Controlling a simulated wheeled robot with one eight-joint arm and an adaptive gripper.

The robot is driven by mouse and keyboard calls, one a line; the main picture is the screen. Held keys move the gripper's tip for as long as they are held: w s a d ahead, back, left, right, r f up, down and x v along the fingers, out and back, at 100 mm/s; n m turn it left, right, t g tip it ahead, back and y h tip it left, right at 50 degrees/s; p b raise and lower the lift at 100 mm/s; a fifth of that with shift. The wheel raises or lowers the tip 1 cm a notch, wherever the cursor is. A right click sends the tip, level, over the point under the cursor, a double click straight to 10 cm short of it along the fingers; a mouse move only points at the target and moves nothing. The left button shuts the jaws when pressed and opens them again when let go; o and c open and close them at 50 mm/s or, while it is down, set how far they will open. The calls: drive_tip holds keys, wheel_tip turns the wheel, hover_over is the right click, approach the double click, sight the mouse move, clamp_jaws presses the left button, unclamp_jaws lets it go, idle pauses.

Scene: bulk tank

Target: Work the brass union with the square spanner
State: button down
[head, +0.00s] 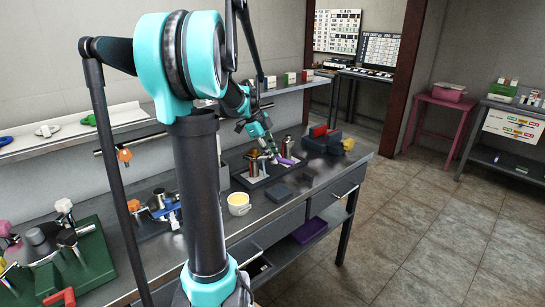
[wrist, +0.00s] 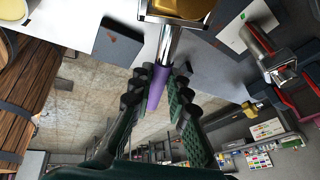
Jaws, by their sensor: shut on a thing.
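In the wrist view my gripper (wrist: 160,90) is shut around the purple handle (wrist: 157,88) of a tool with a bright metal shank, which I take to be the square spanner. The shank (wrist: 168,45) runs up to a shiny brass piece (wrist: 180,8) at the top edge, partly cut off. It may be the brass union; I cannot tell whether the shank's end is seated on it. In the head view my gripper (head: 268,148) is over a dark tray on the bench, with the purple handle (head: 285,161) beside it.
A yellow-and-white pot (head: 239,204) and a dark flat block (head: 278,195) stand near the bench's front edge. Green-based fittings (head: 75,265) fill the left end. A dark blue block with red parts (head: 322,138) is at the right end. Open floor lies right of the bench.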

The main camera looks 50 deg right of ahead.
drive_tip(key=shift+w+d+n+t+h, duration=0.25)
drive_tip(key=shift+w+d+n+t, duration=0.15)
drive_tip(key=shift+d+n, duration=0.5)
drive_tip(key=shift+w+d+n+t+h, duration=0.35)
drive_tip(key=shift+d+n, duration=0.2)
drive_tip(key=shift+n, duration=0.75)
drive_tip(key=shift+w+d+n+t+h, duration=0.2)
drive_tip(key=shift+w+d+n+t, duration=0.4)
drive_tip(key=shift+n, duration=0.5)
drive_tip(key=shift+s+d, duration=0.1)
drive_tip(key=shift+s, duration=0.05)
drive_tip(key=shift+s+g, duration=0.15)
drive_tip(key=shift+g, duration=0.2)
wheel_tip(320, 180, up, 7)
idle(0.6)
